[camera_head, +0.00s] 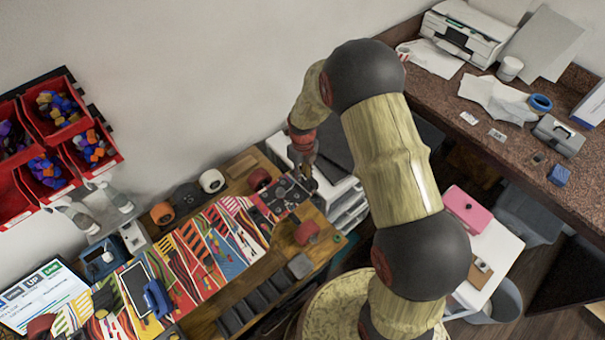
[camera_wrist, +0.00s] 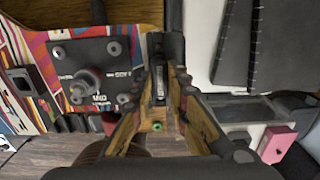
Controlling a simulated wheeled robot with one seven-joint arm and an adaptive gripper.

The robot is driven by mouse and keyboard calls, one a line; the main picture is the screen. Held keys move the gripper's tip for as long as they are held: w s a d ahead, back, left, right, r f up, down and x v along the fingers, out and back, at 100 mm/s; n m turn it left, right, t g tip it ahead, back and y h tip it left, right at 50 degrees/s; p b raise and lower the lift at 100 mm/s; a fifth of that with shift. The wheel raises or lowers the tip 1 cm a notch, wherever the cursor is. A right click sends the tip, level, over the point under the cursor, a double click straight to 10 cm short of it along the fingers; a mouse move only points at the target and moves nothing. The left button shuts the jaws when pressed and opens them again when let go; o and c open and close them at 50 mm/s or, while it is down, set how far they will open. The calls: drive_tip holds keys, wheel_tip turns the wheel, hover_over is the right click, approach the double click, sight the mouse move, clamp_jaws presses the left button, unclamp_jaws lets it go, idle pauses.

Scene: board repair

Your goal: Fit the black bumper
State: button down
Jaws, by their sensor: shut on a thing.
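My gripper (camera_head: 303,172) is over the right end of the colourful board (camera_head: 205,255), beside a dark baseplate (camera_head: 282,197). In the wrist view my gripper's fingers (camera_wrist: 160,78) are nearly together, shut on a small dark thing, seemingly the black bumper, mostly hidden between the fingertips. The baseplate shows left of the fingers, with bolts at its corners and an upright post (camera_wrist: 86,84) standing bare in its middle. The fingertips are apart from the post, to its right in the picture.
A red wheel (camera_head: 307,232) and a small green ring (camera_head: 339,238) lie near the bench's front right. Several wheels stand along the back, including a white one (camera_head: 212,181). A dark compartment tray (camera_head: 232,321) lies at the front. White drawers (camera_head: 349,207) stand to the right.

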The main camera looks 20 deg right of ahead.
drive_tip(key=c, duration=1.7)
unclamp_jaws()
drive_tip(key=shift+o, duration=0.2)
drive_tip(key=shift+c, duration=1.1)
drive_tip(key=shift+r, duration=0.1)
drive_tip(key=shift+r+p, duration=2.25)
drive_tip(key=shift+r, duration=1.45)
